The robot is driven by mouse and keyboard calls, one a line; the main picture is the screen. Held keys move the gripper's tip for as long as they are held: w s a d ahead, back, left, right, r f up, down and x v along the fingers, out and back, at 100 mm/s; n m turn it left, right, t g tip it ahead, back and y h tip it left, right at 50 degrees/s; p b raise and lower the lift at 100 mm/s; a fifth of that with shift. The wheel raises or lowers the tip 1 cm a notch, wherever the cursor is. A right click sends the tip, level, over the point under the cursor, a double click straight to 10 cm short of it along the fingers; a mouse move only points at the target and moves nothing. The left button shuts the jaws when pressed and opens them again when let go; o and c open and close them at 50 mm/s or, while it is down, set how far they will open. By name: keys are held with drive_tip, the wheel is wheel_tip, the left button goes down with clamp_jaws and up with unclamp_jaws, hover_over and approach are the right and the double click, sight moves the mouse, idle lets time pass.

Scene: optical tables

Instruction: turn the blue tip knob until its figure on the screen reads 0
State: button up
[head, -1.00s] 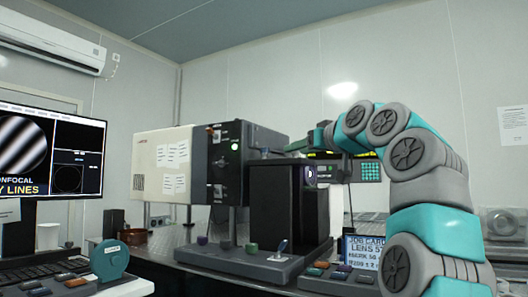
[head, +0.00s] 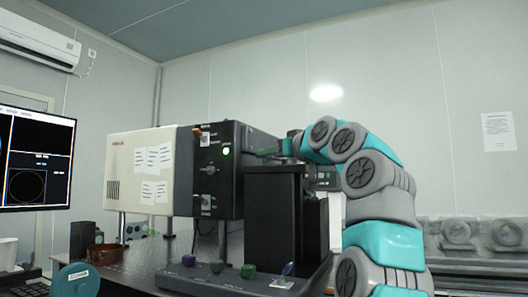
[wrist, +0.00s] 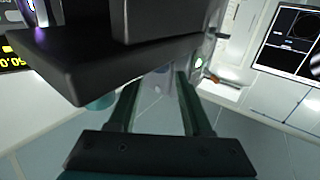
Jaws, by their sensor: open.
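A row of small knobs stands on the front of the dark instrument base (head: 225,283) in the head view.
A tall black block (head: 272,215) stands on the base, close to my arm. A large cream and black instrument box (head: 165,170) is behind it. A lit yellow readout (wrist: 12,60) shows partly in the wrist view.

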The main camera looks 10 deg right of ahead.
drive_tip(key=p+x, duration=0.1)
drive_tip(key=x, duration=0.3)
drive_tip(key=shift+w+p, duration=0.1)
drive_tip(key=shift+p, duration=0.2)
drive_tip(key=shift+c, duration=0.2)
clamp_jaws()
